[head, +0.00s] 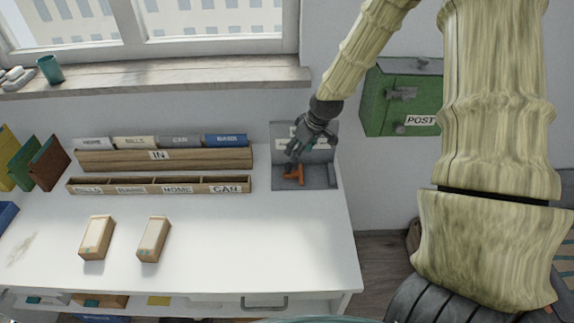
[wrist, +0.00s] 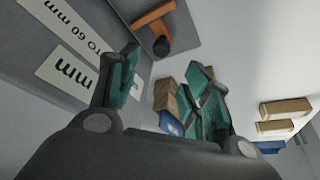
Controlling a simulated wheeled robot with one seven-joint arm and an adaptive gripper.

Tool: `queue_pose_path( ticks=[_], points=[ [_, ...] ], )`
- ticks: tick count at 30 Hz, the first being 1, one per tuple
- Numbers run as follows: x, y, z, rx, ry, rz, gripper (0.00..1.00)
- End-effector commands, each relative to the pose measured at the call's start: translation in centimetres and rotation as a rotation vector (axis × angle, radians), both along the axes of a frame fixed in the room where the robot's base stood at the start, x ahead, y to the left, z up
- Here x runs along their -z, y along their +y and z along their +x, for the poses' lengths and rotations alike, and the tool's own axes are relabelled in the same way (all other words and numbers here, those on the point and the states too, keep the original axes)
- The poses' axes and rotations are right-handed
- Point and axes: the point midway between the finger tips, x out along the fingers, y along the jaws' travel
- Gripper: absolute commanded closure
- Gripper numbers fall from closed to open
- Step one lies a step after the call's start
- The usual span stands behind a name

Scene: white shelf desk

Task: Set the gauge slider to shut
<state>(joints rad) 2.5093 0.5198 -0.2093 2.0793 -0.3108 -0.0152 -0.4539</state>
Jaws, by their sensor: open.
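The grey gauge (head: 318,178) stands at the right end of the white desk, with an upright back plate and a flat base. In the wrist view its plate (wrist: 60,25) carries white labels with "TO 60 mm" and "mm". An orange T-shaped piece (head: 293,176), probably the slider's handle, sits low on the gauge; it shows at the top of the wrist view (wrist: 153,22) with a dark round part. My gripper (head: 294,151) is open and empty in front of the plate, just above the orange piece and apart from it in the wrist view (wrist: 165,92). It hides part of the plate.
Two small boxes (head: 97,238) (head: 154,240) lie on the desk. A green post box (head: 400,105) hangs on the wall at right. The desk's front right is clear.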

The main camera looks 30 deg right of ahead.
Motion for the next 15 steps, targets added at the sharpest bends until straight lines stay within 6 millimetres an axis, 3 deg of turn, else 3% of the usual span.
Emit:
queue_pose_path(
  ticks=[15],
  points=[
    [3.8,0.6,1.7,-0.002,0.001,0.001,0.52]
  ],
)
